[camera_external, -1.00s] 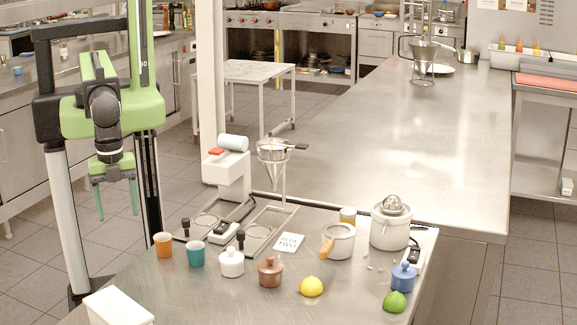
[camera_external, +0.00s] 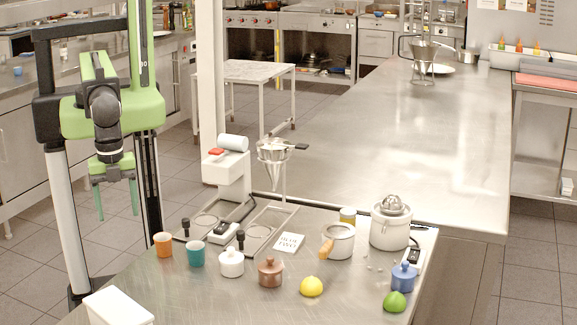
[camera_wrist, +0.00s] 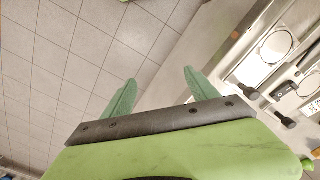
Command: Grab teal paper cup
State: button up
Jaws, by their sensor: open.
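The teal paper cup (camera_external: 196,253) stands upright on the steel table (camera_external: 215,290), near its left edge, between an orange cup (camera_external: 163,245) and a white lidded pot (camera_external: 231,262). My gripper (camera_external: 117,200) is open and empty, pointing down to the left of the table and apart from the cup. In the wrist view, its two green fingers (camera_wrist: 160,92) are spread over the tiled floor. I cannot make out the teal cup in the wrist view.
A brown lidded pot (camera_external: 270,272), a lemon (camera_external: 311,286), a lime (camera_external: 394,302) and a blue pot (camera_external: 404,277) stand along the front. A white container (camera_external: 117,306) is at the near left corner. A scale-like device with black knobs (camera_wrist: 282,90) lies behind the cups.

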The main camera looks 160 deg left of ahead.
jog(key=shift+c, duration=0.7)
